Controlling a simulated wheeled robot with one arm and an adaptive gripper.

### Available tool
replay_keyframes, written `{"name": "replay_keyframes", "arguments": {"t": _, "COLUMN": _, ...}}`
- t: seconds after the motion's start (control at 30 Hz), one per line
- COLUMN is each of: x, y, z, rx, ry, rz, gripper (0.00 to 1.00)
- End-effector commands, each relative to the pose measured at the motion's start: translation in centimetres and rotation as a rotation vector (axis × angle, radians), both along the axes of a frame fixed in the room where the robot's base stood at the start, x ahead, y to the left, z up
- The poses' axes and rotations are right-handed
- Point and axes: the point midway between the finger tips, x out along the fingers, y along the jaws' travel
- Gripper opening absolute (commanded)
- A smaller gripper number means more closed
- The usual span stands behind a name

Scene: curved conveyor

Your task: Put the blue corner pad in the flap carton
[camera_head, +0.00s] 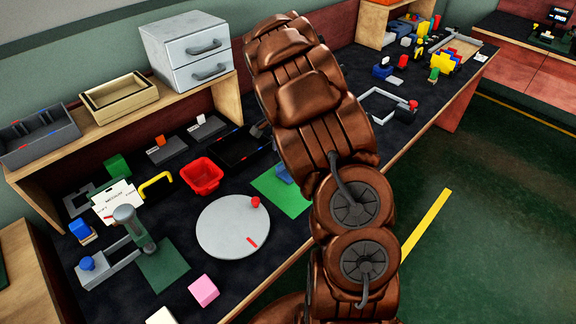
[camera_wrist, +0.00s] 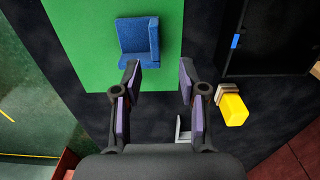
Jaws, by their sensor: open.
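The blue corner pad (camera_wrist: 138,40) lies on a green mat (camera_wrist: 85,25) in the wrist view, as an L-shaped block with a raised side. In the head view a bit of blue, likely the pad (camera_head: 284,173), shows on the green mat (camera_head: 290,202) beside my arm. My gripper (camera_wrist: 158,76) is open and empty in the wrist view. My arm hides the gripper in the head view. I cannot make out a flap carton in either view.
A round grey turntable (camera_head: 228,235) with a red knob stands left of the green mat. A red bin (camera_head: 202,175) and a black tray (camera_head: 232,152) are behind it. A shelf with grey drawers (camera_head: 188,50) runs along the back.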

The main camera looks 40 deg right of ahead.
Motion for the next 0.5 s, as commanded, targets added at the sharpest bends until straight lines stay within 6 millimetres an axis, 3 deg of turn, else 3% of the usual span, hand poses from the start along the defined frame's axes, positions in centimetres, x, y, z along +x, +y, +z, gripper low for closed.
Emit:
{"name": "replay_keyframes", "arguments": {"t": 0.27, "x": -0.2, "y": 0.1, "z": -1.8, "rx": -0.002, "ry": -0.001, "rz": 0.002, "gripper": 0.42}}
{"name": "replay_keyframes", "arguments": {"t": 0.5, "x": -0.9, "y": 0.2, "z": -5.0, "rx": 0.002, "ry": 0.004, "rz": -0.001, "gripper": 0.42}}
